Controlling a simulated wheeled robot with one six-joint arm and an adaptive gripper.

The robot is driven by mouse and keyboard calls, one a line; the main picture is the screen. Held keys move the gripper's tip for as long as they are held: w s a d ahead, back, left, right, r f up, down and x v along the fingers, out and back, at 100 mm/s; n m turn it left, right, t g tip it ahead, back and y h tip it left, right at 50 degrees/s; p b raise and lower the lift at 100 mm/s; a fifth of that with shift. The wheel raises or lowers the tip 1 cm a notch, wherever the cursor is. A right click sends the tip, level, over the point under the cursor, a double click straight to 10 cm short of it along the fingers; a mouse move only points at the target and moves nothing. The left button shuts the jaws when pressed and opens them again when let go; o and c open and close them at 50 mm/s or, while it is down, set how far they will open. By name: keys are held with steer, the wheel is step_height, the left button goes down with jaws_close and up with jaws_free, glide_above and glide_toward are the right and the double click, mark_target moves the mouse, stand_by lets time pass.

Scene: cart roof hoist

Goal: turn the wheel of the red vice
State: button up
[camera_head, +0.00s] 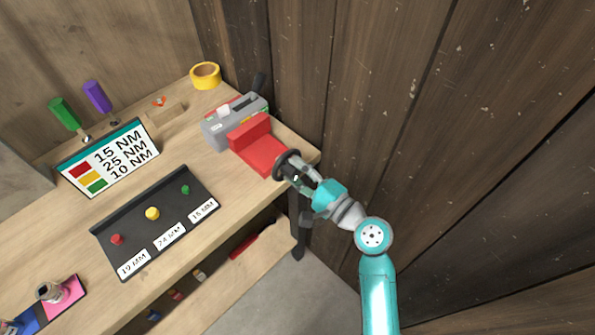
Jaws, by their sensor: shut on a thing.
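The red vice (262,152) stands near the right end of the wooden workbench. Its dark round wheel (284,160) faces the front, at the bench's right corner. My gripper (295,174) is at the wheel, reaching in from the lower right. Its fingers are shut on the wheel. The fingertips partly cover the wheel, so the exact grip points are hard to see.
A grey device (222,127) stands right behind the vice. A yellow tape roll (205,75) is at the back. A black tray (128,240) with small coloured pieces and a torque sign (108,158) lie left. A wooden wall (400,110) rises close on the right.

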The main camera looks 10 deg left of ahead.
steer(key=shift+r+n, duration=0.15)
steer(key=shift+n, duration=1.55)
steer(key=shift+a, duration=0.1)
steer(key=o, duration=1.1)
steer(key=shift+o, duration=0.2)
steer(key=v, duration=1.2)
